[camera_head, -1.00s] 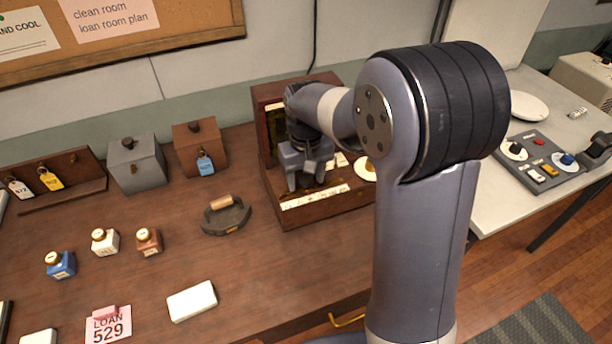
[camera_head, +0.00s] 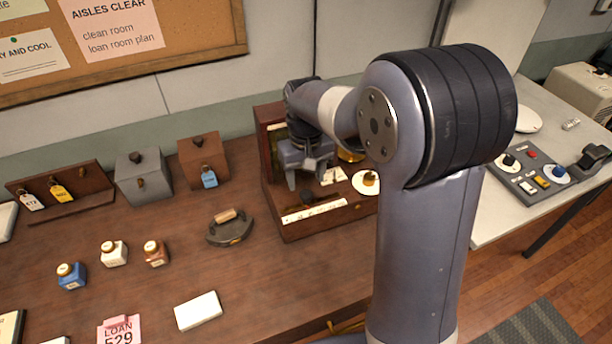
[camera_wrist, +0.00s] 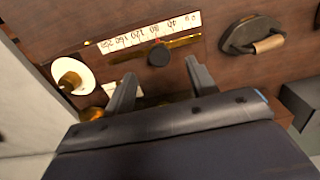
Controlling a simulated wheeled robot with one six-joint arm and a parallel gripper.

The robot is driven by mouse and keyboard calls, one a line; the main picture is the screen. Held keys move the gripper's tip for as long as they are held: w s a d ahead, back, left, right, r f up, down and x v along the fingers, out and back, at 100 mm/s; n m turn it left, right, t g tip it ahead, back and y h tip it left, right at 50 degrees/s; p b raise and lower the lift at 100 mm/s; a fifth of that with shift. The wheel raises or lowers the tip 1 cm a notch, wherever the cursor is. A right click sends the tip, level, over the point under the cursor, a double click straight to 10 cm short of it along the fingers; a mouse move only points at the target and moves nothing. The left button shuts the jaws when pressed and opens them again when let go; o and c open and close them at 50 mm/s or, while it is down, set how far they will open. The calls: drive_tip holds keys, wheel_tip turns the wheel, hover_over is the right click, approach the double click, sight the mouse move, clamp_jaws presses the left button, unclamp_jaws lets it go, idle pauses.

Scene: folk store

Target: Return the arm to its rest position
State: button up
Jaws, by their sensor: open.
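My arm rises in front of the table in the head view and bends over toward an open wooden case with a printed scale strip (camera_head: 314,212). My gripper (camera_head: 305,182) hangs above this wooden case (camera_head: 290,232), its fingers pointing down. In the wrist view my gripper (camera_wrist: 163,82) shows two fingers spread apart with nothing held between them. A dark round knob (camera_wrist: 159,55) by the scale lies just beyond the fingertips. A white disc with a brass knob (camera_wrist: 72,77) is to the left. Part of the case is hidden behind my arm.
A flat iron (camera_head: 230,228) stands left of the case. A grey box (camera_head: 143,178) and a brown box (camera_head: 203,160) stand at the back. Several small bottles, including a blue one (camera_head: 71,276), and a white block (camera_head: 198,311) are on the left. A control panel (camera_head: 535,172) is right.

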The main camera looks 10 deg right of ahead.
sight(306, 194)
drive_tip(key=shift+r, duration=0.6)
drive_tip(key=shift+f, duration=0.15)
wheel_tip(306, 194, down, 7)
drive_tip(key=b, duration=0.5)
drive_tip(key=shift+b, duration=0.3)
